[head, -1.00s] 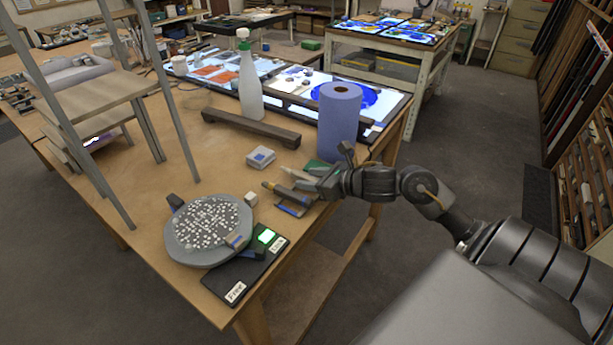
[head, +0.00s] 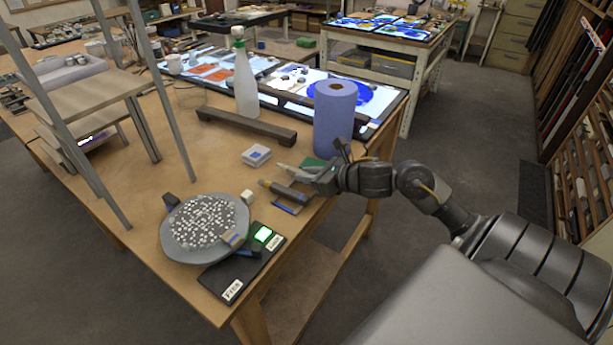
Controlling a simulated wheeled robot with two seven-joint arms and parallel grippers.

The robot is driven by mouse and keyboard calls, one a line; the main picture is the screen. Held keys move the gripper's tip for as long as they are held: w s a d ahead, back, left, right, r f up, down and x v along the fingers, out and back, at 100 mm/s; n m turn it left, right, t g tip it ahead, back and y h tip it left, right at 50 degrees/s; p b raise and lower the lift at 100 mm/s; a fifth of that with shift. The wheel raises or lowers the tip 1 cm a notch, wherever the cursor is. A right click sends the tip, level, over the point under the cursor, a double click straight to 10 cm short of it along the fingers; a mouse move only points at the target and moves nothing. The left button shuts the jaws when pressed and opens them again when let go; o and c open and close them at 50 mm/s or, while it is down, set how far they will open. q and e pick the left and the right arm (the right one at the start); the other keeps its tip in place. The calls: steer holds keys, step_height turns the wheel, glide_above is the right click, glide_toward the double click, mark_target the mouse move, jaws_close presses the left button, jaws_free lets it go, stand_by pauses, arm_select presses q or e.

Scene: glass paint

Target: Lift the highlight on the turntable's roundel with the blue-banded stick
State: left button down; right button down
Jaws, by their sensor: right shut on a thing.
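The turntable (head: 176,245) stands near the table's front corner, with a round grey roundel (head: 180,225) on it covered in small white specks. My right gripper (head: 318,182) is low over the table, right of the turntable and in front of the blue paper roll. It is shut on a thin stick-like tool (head: 296,172) whose pale tip points left. A blue band on it is too small to make out. A dark stick with a yellowish end (head: 282,190) lies just in front of it. My left gripper is out of view.

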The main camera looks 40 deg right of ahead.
steer(key=shift+r, duration=0.4)
step_height(320, 180, up, 3)
steer(key=shift+s+a+f+b, duration=0.15)
steer(key=shift+b, duration=0.25)
steer(key=s+a+r+p, duration=0.9)
steer(key=a+p, duration=0.1)
steer(key=p, duration=0.5)
